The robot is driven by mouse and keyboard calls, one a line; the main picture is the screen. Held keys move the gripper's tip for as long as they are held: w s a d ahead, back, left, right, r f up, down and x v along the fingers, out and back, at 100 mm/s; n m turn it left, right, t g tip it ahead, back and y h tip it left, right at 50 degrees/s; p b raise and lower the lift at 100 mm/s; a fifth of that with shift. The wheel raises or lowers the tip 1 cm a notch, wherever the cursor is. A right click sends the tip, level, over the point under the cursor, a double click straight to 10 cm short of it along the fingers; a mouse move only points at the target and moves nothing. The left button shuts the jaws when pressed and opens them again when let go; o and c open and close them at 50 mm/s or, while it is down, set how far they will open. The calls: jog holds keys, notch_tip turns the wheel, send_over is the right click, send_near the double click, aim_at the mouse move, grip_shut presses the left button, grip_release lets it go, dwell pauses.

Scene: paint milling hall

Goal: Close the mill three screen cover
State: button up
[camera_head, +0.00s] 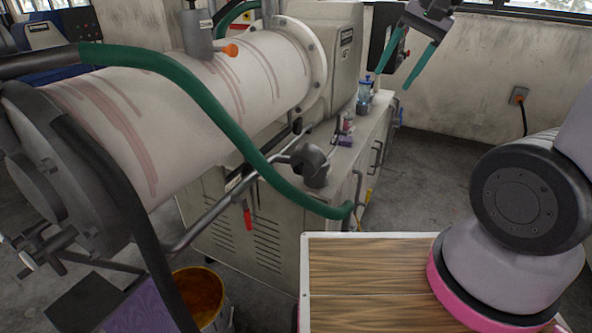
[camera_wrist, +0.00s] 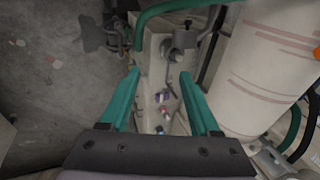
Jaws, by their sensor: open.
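A mill with a large pale horizontal cylinder (camera_head: 220,85), streaked red-brown, fills the left of the head view. Its near end carries a dark round end piece (camera_head: 45,170) with a handle-like fitting; I cannot tell whether this is the screen cover or how far it stands open. No readable number marks the mill as three. The cylinder also shows at the right of the wrist view (camera_wrist: 265,65). My gripper (camera_head: 394,80) is open and empty, raised at the top right of the head view, beyond and well apart from the end piece. Its teal fingers are spread in the wrist view (camera_wrist: 160,73).
A green hose (camera_head: 215,115) runs across the mill and down to its cabinet (camera_head: 250,235). Small bottles (camera_head: 365,90) stand on the cabinet's ledge. A bucket of orange-yellow paint (camera_head: 198,292) stands on the floor below. The grey floor (camera_head: 435,150) right of the cabinet is clear.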

jog(key=a+f+m+g+h, duration=0.1)
jog(key=a+f+g, duration=0.1)
jog(key=a+f, duration=0.35)
jog(key=a+f+g+h, duration=0.1)
jog(key=a+f+h, duration=0.15)
jog(key=f, duration=0.55)
jog(key=n+t+h, duration=0.1)
jog(key=t+h, duration=0.5)
jog(key=t, duration=0.6)
send_near(296, 170)
jog(key=x, duration=0.9)
jog(key=shift+d, duration=0.1)
grip_shut()
jog(key=shift+y, duration=0.25)
